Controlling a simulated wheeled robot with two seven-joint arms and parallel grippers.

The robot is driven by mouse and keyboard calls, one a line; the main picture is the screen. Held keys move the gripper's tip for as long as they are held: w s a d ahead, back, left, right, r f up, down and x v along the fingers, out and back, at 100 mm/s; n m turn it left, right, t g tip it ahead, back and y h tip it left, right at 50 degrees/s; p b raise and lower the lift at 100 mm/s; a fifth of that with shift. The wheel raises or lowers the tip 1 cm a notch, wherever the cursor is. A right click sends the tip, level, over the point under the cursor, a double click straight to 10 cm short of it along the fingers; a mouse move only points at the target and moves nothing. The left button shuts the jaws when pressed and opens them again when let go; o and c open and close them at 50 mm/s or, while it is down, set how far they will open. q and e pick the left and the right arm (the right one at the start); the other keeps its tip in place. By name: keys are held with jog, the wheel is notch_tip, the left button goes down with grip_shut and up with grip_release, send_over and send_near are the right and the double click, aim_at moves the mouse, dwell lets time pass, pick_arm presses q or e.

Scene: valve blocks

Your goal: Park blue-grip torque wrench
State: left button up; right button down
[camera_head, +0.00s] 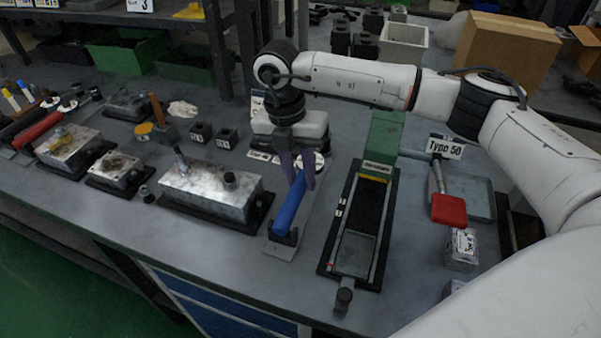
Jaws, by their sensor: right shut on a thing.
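The blue-grip torque wrench (289,207) is in the middle of the view, its blue handle slanting down toward the front edge of the table. My right gripper (299,179) comes down from above and is shut on the upper part of the blue handle. The handle's lower end is at a dark cradle on a grey base plate (281,250); I cannot tell whether it rests in it or hangs just above. The wrench's far end is hidden behind the gripper. My left gripper is not in view.
A metal valve block (208,189) stands close on the left. A green-ended fixture with a black track (369,210) stands close on the right. A red-handled tool (449,209) lies by a grey tray. A red-grip wrench (38,130) lies far left. Boxes stand at the back.

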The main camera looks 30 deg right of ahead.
jog(key=shift+f, duration=0.5)
jog(key=c, duration=1.4)
grip_release()
jog(key=shift+f, duration=0.1)
jog(key=shift+b, duration=0.3)
notch_tip(320, 180, up, 10)
jog(key=w+a, duration=0.1)
jog(key=shift+r+b, duration=0.2)
jog(key=shift+b, duration=0.1)
jog(key=shift+a+f, duration=0.1)
